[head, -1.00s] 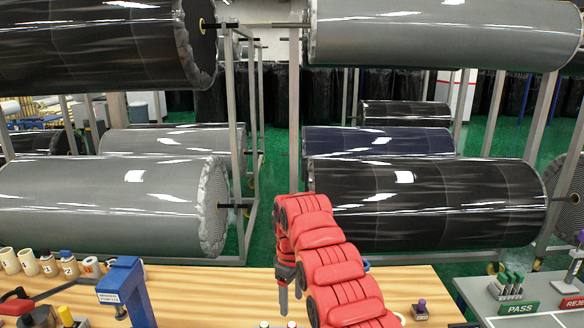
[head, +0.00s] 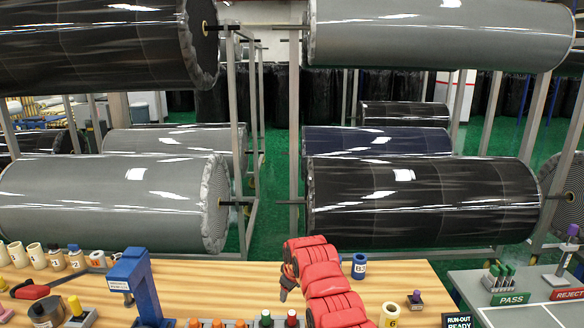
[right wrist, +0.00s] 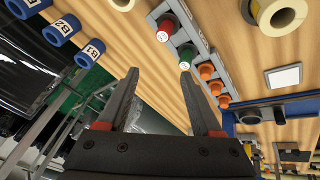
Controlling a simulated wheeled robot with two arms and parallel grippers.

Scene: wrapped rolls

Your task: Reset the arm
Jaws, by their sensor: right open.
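My right arm (head: 328,288) is red and reaches up from the bottom of the head view over the wooden table (head: 215,275). Its right gripper (head: 287,288) hangs at the arm's far end, small and partly hidden by the arm. In the right wrist view the two dark fingers of the right gripper (right wrist: 157,85) are spread apart with nothing between them. My left gripper does not show.
A row of red, green and orange plugs (right wrist: 187,52) lies beyond the fingertips. Blue cylinders (right wrist: 65,30) stand at the left there. A blue stand (head: 140,285) is on the table's left. Large wrapped rolls (head: 425,200) hang on racks behind.

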